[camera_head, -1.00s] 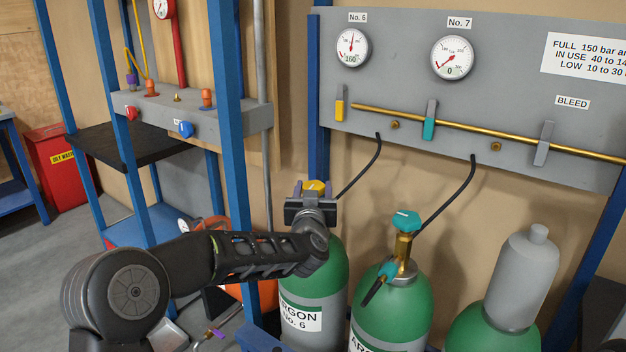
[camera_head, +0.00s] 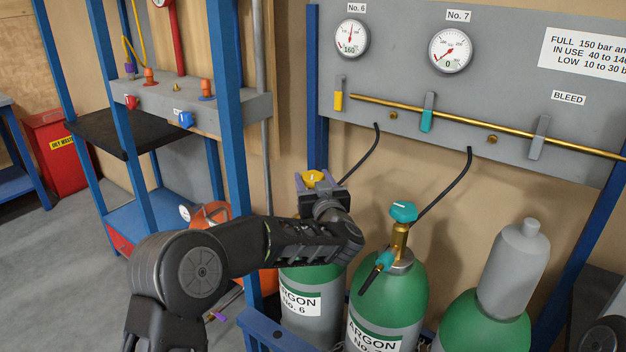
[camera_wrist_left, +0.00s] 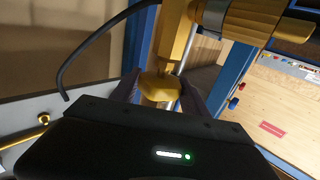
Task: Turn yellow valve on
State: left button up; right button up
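The yellow valve (camera_head: 313,178) is a faceted knob on top of the green argon cylinder labelled No. 6 (camera_head: 300,303). A white mark shows on its top. My left gripper (camera_head: 318,186) reaches it from the front. In the left wrist view the yellow valve (camera_wrist_left: 158,86) sits between the two dark fingers, one close against each side, with no clear gap. The gripper looks shut on it. The valve's stem below is partly hidden by my wrist in the head view. My right gripper is not in view.
A cylinder with a teal valve (camera_head: 404,211) stands to the right, then a grey-capped one (camera_head: 515,270). A blue post (camera_head: 228,120) stands left.

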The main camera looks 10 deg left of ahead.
pick_arm(q)
jog(key=o, duration=0.4)
jog(key=b+v, duration=0.1)
jog(key=v, duration=0.7)
jog(key=shift+f, duration=0.1)
